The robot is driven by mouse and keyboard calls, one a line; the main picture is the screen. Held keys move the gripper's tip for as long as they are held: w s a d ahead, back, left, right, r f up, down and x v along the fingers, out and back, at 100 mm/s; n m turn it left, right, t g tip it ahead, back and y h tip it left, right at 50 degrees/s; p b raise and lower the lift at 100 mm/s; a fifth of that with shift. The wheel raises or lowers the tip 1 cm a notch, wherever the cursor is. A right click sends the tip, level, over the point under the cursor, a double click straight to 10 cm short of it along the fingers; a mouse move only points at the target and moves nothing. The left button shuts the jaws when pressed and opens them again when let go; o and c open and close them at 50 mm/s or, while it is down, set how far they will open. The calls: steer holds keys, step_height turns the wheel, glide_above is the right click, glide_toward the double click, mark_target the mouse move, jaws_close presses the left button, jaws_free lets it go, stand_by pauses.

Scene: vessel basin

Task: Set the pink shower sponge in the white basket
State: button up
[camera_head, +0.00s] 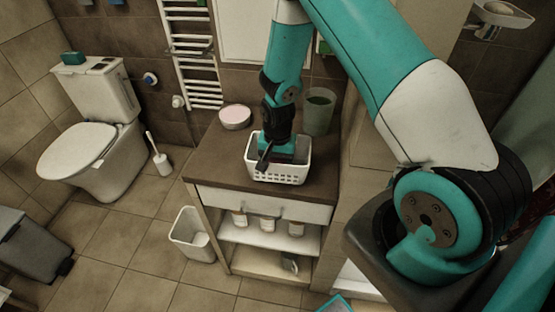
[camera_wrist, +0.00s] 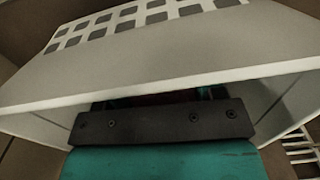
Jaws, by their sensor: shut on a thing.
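The white basket (camera_head: 282,177), a rectangular bin with a slotted wall, stands on the brown top of a cabinet. Its pale wall with square holes fills the upper wrist view (camera_wrist: 190,62). My gripper (camera_head: 270,160) points down into the basket, with its fingers partly behind the rim. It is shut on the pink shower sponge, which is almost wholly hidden. Only a dark reddish sliver of it (camera_wrist: 150,99) shows past the gripper's black bar in the wrist view. I cannot tell whether it touches the basket floor.
A round pink-topped container (camera_head: 235,117) sits behind the basket to the left. A grey-green cup (camera_head: 319,112) stands behind it to the right. Several jars stand on the shelf below. A small white bin (camera_head: 190,235) and a toilet (camera_head: 95,145) are to the left.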

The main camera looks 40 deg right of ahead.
steer(key=shift+f, duration=0.15)
steer(key=o, duration=0.9)
